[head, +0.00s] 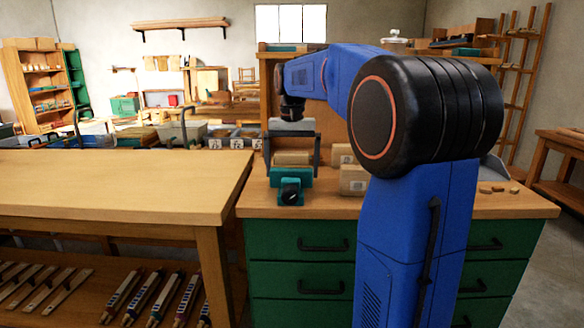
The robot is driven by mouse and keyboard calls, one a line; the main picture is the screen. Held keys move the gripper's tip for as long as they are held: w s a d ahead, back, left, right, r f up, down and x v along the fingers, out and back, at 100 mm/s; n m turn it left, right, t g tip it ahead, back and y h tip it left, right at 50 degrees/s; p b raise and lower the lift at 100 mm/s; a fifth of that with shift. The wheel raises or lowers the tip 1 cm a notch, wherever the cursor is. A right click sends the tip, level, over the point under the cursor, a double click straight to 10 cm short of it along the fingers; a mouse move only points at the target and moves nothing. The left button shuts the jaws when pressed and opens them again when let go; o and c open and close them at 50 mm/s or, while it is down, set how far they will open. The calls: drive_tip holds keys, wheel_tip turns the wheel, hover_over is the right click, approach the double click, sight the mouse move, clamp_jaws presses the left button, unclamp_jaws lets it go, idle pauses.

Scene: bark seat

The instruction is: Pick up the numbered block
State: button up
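My gripper (292,150) points down over the green cabinet's wooden top, with its two dark fingers spread wide. Between the fingers, as seen here, is a light wooden block (292,158); I cannot tell whether they touch it. No number is readable on it. A second wooden block (354,180) with a small pale label sits to the right, beside my arm. A third block (343,153), also with a pale mark, is behind it and partly hidden by my arm. The marks are too small to read, so I cannot tell which block is the numbered one.
A teal vise (290,187) with a black knob stands in front of the first block. Small wood pieces (498,188) lie at the right of the cabinet top (430,208). A bare wooden table (110,180) stands to the left. My arm hides the middle right.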

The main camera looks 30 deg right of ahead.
drive_tip(key=c, duration=1.3)
